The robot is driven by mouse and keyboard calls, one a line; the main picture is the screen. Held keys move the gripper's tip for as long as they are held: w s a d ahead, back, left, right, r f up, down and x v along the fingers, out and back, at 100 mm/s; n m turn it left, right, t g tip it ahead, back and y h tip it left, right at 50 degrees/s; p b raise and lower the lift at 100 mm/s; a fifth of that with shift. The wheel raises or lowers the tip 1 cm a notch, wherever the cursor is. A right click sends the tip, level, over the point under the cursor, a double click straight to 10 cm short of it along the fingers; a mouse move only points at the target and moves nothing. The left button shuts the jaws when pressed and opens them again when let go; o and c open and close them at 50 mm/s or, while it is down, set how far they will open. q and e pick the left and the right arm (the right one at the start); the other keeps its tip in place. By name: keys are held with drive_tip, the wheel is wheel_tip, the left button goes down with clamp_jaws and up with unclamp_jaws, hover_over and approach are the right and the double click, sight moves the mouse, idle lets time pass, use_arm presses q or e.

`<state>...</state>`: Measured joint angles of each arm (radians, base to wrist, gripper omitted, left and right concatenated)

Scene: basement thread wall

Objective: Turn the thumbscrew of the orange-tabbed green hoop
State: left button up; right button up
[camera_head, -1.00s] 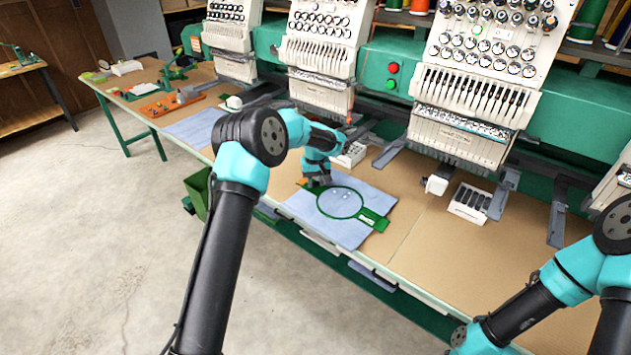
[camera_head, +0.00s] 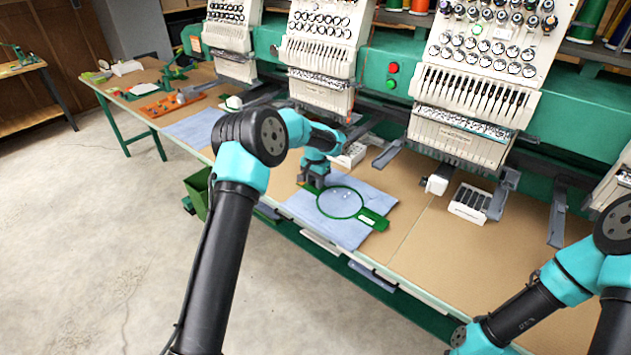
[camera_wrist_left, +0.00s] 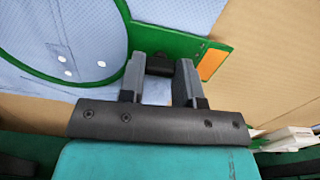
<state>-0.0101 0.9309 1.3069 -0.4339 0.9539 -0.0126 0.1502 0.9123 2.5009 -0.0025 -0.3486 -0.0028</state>
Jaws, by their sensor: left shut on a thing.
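The green hoop (camera_head: 363,213) lies on blue cloth on the table, and its ring also shows in the left wrist view (camera_wrist_left: 60,81). Its green bar carries an orange tab (camera_wrist_left: 212,63) at one end. A dark thumbscrew (camera_wrist_left: 160,64) sits at the hoop's edge beside this tab. My left gripper (camera_wrist_left: 160,75) has a finger on each side of the thumbscrew and is shut on it. In the head view, my left gripper (camera_head: 314,183) is at the hoop's far left side, and its wrist partly hides that end. My right gripper is not in view; only its arm shows.
The blue cloth (camera_head: 295,204) lies under the hoop. Embroidery machine heads (camera_head: 470,95) and their grey arms stand close behind. A white tray with dark compartments (camera_head: 470,203) is to the right. Bare tabletop (camera_head: 425,245) lies right of the cloth.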

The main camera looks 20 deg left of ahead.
use_arm(q)
drive_tip(key=shift+m, duration=0.5)
drive_tip(key=o, duration=0.9)
drive_tip(key=shift+o, duration=0.2)
wheel_tip(320, 180, up, 17)
drive_tip(key=shift+r, duration=0.2)
drive_tip(key=shift+f, duration=0.1)
